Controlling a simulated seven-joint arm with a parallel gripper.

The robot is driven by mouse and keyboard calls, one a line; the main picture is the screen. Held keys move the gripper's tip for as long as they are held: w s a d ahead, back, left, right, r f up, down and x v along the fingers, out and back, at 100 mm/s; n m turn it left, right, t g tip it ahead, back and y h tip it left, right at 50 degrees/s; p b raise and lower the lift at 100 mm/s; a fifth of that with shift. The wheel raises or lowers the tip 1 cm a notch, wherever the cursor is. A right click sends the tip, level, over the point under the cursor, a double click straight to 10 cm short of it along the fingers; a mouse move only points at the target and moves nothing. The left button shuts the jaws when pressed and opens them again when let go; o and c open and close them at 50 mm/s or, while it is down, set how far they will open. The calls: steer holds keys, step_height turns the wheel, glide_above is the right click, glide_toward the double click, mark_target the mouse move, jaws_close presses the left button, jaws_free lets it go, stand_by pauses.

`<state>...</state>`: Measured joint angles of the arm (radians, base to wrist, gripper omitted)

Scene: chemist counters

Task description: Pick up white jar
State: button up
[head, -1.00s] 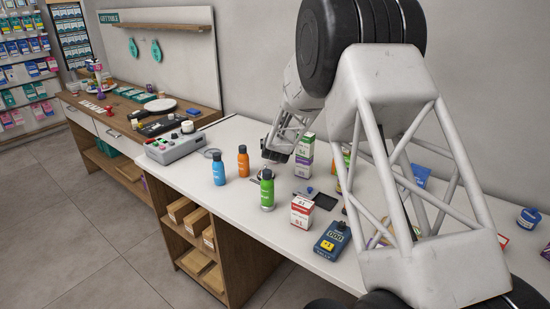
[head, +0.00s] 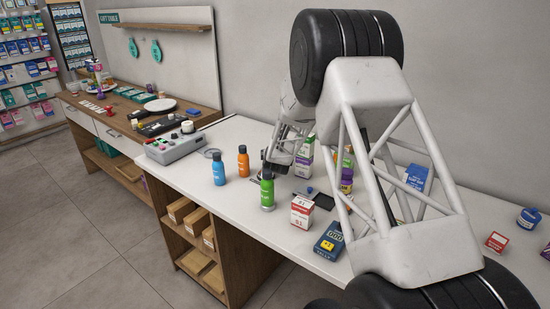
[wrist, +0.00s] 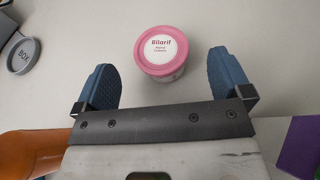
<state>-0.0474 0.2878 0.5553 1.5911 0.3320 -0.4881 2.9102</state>
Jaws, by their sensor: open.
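In the wrist view a small round jar (wrist: 161,52) with a pink rim and a white top label reading "Bilarif" stands upright on the pale counter. No plain white jar is clear to me. My gripper (wrist: 163,62) is open, its two blue fingers on either side of the jar with gaps to both. The jar lies between and slightly beyond the fingertips. In the head view my gripper (head: 270,166) is low over the counter behind the green bottle (head: 267,190). I cannot make out the jar there.
A grey round tin (wrist: 23,55) lies left in the wrist view. An orange bottle (head: 243,161) and a blue bottle (head: 218,169) stand left of my gripper. A green and purple carton (head: 303,160) stands right of it. A red-white box (head: 301,211) is nearer the front edge.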

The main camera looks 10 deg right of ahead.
steer(key=shift+x, duration=2.1)
steer(key=shift+c, duration=0.3)
steer(key=c, duration=1)
steer(key=shift+r, duration=0.15)
steer(key=shift+r, duration=4.9)
